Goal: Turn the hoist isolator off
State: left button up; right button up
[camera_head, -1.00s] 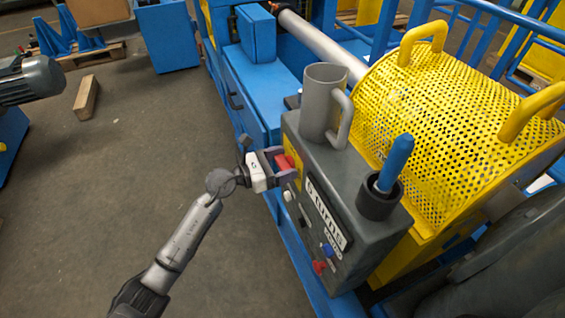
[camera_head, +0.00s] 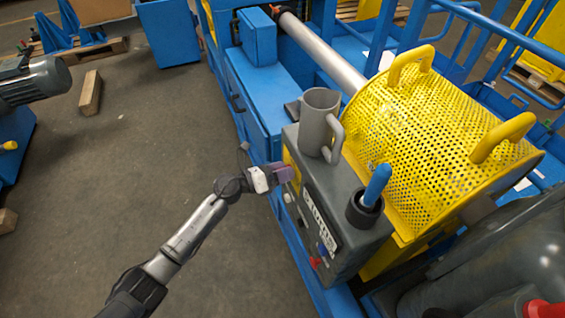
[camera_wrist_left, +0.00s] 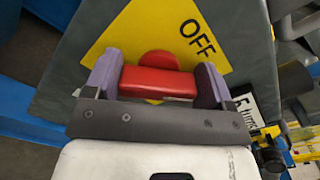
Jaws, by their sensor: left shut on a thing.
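The isolator's red handle (camera_wrist_left: 158,83) sits on a yellow plate (camera_wrist_left: 130,35) with the black word OFF on it, on the side of a dark grey control box (camera_head: 335,190). In the left wrist view the handle's bar lies level between my two purple fingers, its rounded end pointing up the picture. My left gripper (camera_head: 283,173) is shut on this handle, and it also shows in the wrist view (camera_wrist_left: 155,85). In the head view the fingers mostly hide the handle. My right gripper is in neither view.
A grey mug (camera_head: 318,122) and a blue-handled tool in a dark cup (camera_head: 366,206) stand on the box. A yellow perforated guard (camera_head: 430,125) is to its right. A blue cabinet (camera_head: 250,105) lies behind. The floor (camera_head: 150,150) left of the box is largely clear.

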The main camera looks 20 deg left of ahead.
pick_arm(q)
jog(key=n+p, duration=0.4)
jog(key=n, duration=0.1)
jog(key=shift+w+a+r+n+p, duration=0.1)
jog(key=shift+n+p, duration=0.2)
jog(key=shift+p, duration=0.05)
jog(key=shift+f+n+p, duration=0.2)
jog(key=shift+n+p, duration=0.55)
jog(key=shift+n, duration=0.4)
jog(key=shift+f+n+p, duration=0.15)
jog(key=shift+n+p, duration=0.55)
jog(key=shift+n, duration=0.45)
jog(key=o, duration=0.9)
jog(key=shift+a, duration=0.1)
jog(key=shift+p+v, duration=1.3)
jog(key=shift+v, duration=5.55)
